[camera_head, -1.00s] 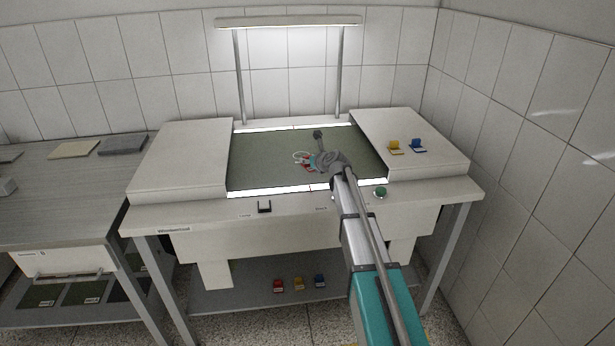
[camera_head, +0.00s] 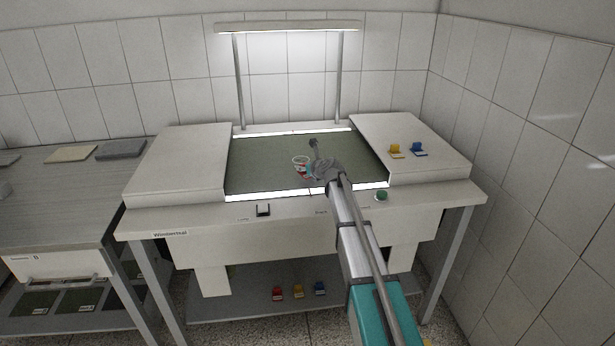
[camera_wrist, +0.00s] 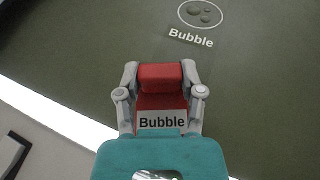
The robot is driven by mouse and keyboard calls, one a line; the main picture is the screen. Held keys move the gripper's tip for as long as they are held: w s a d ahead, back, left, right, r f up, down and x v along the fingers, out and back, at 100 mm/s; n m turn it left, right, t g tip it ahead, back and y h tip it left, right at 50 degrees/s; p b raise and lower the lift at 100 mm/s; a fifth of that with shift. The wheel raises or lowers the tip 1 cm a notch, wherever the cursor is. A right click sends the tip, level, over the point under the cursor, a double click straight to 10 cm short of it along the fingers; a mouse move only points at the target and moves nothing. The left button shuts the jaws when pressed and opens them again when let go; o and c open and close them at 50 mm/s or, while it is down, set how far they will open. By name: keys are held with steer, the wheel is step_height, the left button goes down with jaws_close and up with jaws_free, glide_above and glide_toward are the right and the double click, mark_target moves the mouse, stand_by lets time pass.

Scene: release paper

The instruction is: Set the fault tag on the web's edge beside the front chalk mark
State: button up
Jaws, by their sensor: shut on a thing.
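My gripper (camera_wrist: 160,66) is shut on a red tag (camera_wrist: 160,100) with a white label reading "Bubble". In the wrist view the tag is over the green web (camera_wrist: 70,50), near its front edge along a bright strip; I cannot tell whether it touches the web. A white chalk ring with blobs inside (camera_wrist: 201,14) lies ahead, slightly right of the tag, with the word "Bubble" beneath it. In the head view my gripper (camera_head: 312,168) is over the front half of the web (camera_head: 260,165) and hides part of it.
A yellow tag (camera_head: 396,149) and a blue tag (camera_head: 418,149) stand on the right panel. A green button (camera_head: 381,195) and a black bracket (camera_head: 263,210) are at the table's front. Small red, yellow and blue items (camera_head: 299,290) lie on the shelf below. The left web area is clear.

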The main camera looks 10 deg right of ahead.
mark_target(305, 173)
steer(key=shift+f+b, duration=1.25)
steer(key=shift+f, duration=0.35)
steer(key=shift+f, duration=0.15)
steer(key=o, duration=1)
steer(key=shift+r, duration=0.2)
steer(key=shift+s+r, duration=0.1)
steer(key=shift+s, duration=0.05)
steer(key=p+v, duration=0.4)
steer(key=v, duration=0.7)
steer(key=shift+s+d+r+p, duration=0.1)
steer(key=shift+s+d+p, duration=0.15)
steer(key=shift+p, duration=0.1)
